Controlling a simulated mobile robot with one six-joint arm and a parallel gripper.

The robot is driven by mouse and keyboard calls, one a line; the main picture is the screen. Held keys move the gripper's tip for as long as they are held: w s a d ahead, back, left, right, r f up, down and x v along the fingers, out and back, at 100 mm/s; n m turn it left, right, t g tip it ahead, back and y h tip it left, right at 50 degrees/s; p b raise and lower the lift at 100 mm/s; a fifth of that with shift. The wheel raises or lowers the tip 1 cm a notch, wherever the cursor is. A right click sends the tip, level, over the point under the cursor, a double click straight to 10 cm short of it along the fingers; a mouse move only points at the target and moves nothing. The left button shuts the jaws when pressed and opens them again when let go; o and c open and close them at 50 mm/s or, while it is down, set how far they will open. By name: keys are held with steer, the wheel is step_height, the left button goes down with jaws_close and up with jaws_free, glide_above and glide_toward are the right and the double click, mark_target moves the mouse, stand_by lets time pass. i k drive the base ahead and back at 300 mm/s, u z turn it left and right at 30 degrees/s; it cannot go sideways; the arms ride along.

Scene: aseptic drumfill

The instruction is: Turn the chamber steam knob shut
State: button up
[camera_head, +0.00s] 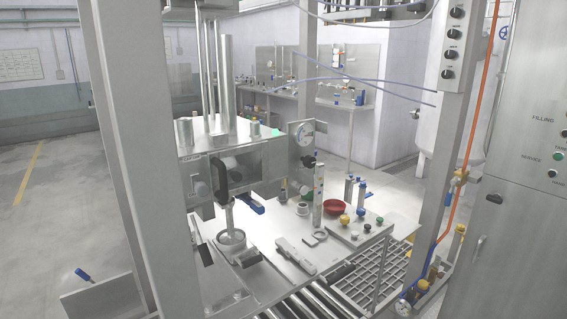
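I cannot tell which knob is the chamber steam knob, as the small labels are not readable. A steel chamber box (235,160) stands at the centre left, with a round white-faced gauge (303,132) on a plate at its right end. Several black knobs (454,32) run in a column down a grey post at the upper right. Their turned positions are too small to read. My gripper is not visible in this view.
Thick posts (120,130) frame the left and right. Open floor (45,225) lies at the left. A steel cabinet (515,200) fills the right.

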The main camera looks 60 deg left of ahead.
mark_target(309, 161)
steer(key=z, duration=1.05)
steer(key=k, duration=0.1)
steer(key=u, duration=2.4)
steer(key=k, duration=0.2)
steer(key=u, duration=1.85)
steer(key=i, duration=0.6)
steer(key=k, duration=0.2)
steer(key=u, duration=0.1)
